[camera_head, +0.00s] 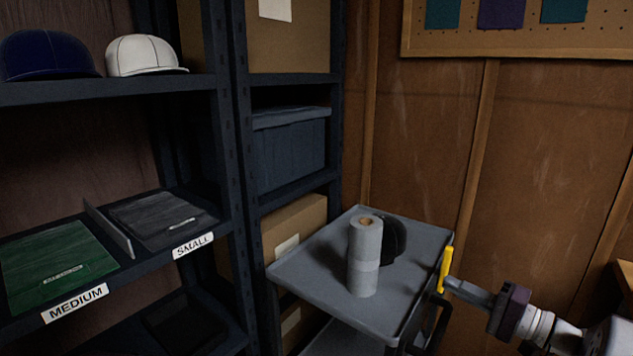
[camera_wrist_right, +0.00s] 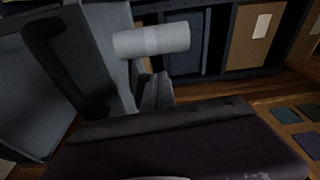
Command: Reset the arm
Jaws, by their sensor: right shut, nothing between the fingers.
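My right gripper (camera_head: 452,283) is in the lower right of the head view, beside the right edge of the grey cart (camera_head: 322,252). Its slim grey fingers are shut with nothing between them. They also show in the right wrist view (camera_wrist_right: 157,90), above the dark purple gripper body. A narrow yellow piece (camera_head: 445,268) stands upright at the fingertips in the head view. I cannot tell whether it touches them. My left gripper is in neither view.
A grey roll (camera_head: 364,258) stands upright on the cart, with a dark cap (camera_head: 393,240) behind it. The cart's black handle (camera_head: 437,318) is close to my right gripper. Shelving with caps and folded fabrics stands left. The wooden wall (camera_head: 560,170) is behind.

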